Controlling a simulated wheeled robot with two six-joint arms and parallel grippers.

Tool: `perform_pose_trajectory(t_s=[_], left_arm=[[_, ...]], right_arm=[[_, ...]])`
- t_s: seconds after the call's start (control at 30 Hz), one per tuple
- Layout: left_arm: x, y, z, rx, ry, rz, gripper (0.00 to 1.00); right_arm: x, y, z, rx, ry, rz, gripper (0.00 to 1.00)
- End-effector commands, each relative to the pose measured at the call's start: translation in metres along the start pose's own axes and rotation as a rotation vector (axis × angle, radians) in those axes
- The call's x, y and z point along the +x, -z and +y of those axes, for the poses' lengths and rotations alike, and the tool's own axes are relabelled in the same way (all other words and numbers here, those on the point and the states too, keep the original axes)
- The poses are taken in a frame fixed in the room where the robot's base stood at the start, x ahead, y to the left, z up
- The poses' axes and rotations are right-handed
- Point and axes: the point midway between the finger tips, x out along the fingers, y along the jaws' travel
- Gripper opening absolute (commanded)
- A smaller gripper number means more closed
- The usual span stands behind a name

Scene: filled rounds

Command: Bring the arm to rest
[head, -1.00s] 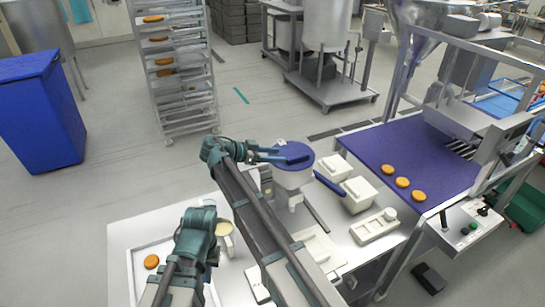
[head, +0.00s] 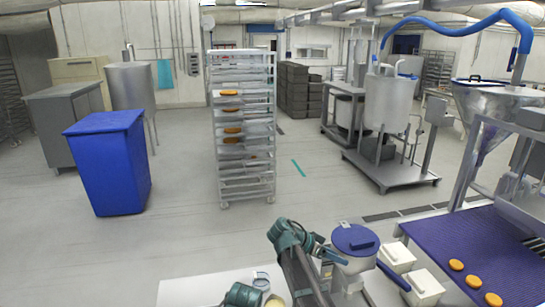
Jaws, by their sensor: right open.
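My right arm rises from the bottom of the head view and bends at a teal joint. Its right gripper (head: 336,254) points to the right and is open and empty, beside a white hopper machine with a round blue lid (head: 355,237). Whether its fingers touch the machine cannot be told. A teal part of my left arm shows at the bottom edge; its gripper is not visible.
A white table (head: 190,290) lies below, with white bins (head: 397,256) to the right. A purple conveyor belt (head: 490,245) carries orange rounds (head: 474,282). A tray rack (head: 243,170) and a blue bin (head: 108,165) stand behind. The grey floor between is clear.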

Motion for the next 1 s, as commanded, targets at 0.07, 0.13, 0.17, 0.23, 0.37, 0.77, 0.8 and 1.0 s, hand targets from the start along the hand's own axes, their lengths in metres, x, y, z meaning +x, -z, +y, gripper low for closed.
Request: perform_pose_trajectory(t_s=[0.07,0.13,0.17,0.23,0.37,0.77,0.8,1.0], left_arm=[[0.0,0.0,0.0,0.0,0.0,0.0,0.0],[0.0,0.0,0.0,0.0,0.0,0.0,0.0],[0.0,0.0,0.0,0.0,0.0,0.0,0.0],[0.0,0.0,0.0,0.0,0.0,0.0,0.0],[0.0,0.0,0.0,0.0,0.0,0.0,0.0],[0.021,0.001,0.002,0.001,0.0,0.0,0.0],[0.028,0.002,0.003,0.002,0.0,0.0,0.0],[0.064,0.004,0.006,0.006,0.001,0.0,0.0]], right_arm=[[0.014,-0.033,0.038,-0.174,0.047,-0.14,0.55],[0.02,-0.061,0.058,-0.334,0.117,-0.255,0.55],[0.021,-0.072,0.066,-0.397,0.153,-0.299,0.55],[0.02,-0.095,0.081,-0.53,0.244,-0.385,0.55],[0.012,-0.127,0.103,-0.714,0.408,-0.489,0.55],[-0.02,-0.202,0.131,-1.043,0.802,-0.575,0.55],[-0.022,-0.212,0.129,-1.065,0.8,-0.572,0.55],[-0.03,-0.264,0.124,-1.178,0.794,-0.552,0.55]])
